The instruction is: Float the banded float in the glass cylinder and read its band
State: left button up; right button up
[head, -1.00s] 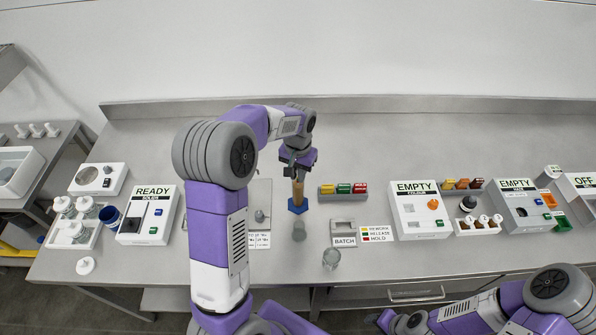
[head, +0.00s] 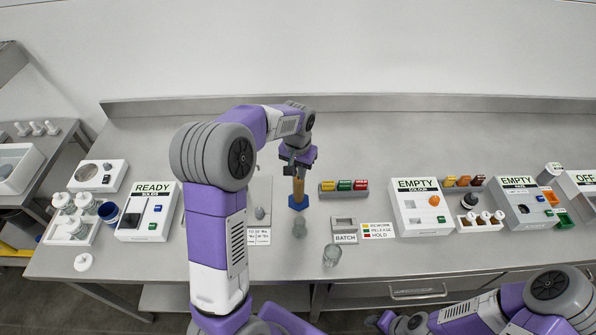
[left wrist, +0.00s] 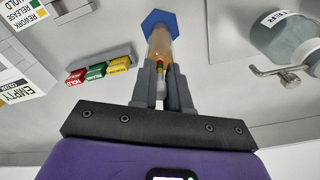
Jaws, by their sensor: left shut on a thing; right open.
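The glass cylinder (head: 298,188) stands upright on its blue hexagonal base, holding amber liquid. It also shows in the left wrist view (left wrist: 160,42), base at the top. My left gripper (head: 297,166) is right above its mouth, pointing down. In the left wrist view my left gripper (left wrist: 162,92) is shut on the pale stem of the banded float (left wrist: 160,67). Red, yellow and green bands show just past the fingertips, in line with the cylinder. How deep the float sits is unclear.
A rack of yellow, green and red tags (head: 344,186) stands right of the cylinder. A BATCH holder (head: 345,226) and a clear glass vessel (head: 332,255) are nearer the front. The READY machine (head: 148,212) is left, the EMPTY machine (head: 420,207) right. The back counter is clear.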

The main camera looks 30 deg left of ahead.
pick_arm(q)
jog(key=f, duration=0.1)
jog(key=s+f, duration=0.1)
jog(key=shift+d+f+g, duration=0.1)
jog(key=shift+f+g, duration=0.2)
jog(key=shift+f, duration=0.05)
pick_arm(e)
jog(key=shift+f, duration=0.2)
pick_arm(q)
jog(key=o, duration=0.6)
jog(key=shift+r, duration=0.1)
jog(key=shift+o, duration=0.6)
jog(key=r, duration=0.2)
jog(key=w+r, duration=0.1)
jog(key=r, duration=0.1)
jog(key=shift+w+r+p, duration=0.1)
jog(key=shift+r+p, duration=0.15)
jog(key=shift+p, duration=0.1)
jog(key=r, duration=0.4)
jog(key=shift+s+r, duration=0.3)
jog(key=shift+s, duration=0.1)
jog(key=shift+w+r+p, duration=0.15)
jog(key=shift+r+p, duration=0.15)
jog(key=shift+r, duration=0.1)
pick_arm(e)
jog(key=shift+w+a+r, duration=0.15)
jog(key=shift+w+r, duration=0.25)
jog(key=shift+r, duration=0.15)
pick_arm(q)
jog(key=shift+r, duration=0.1)
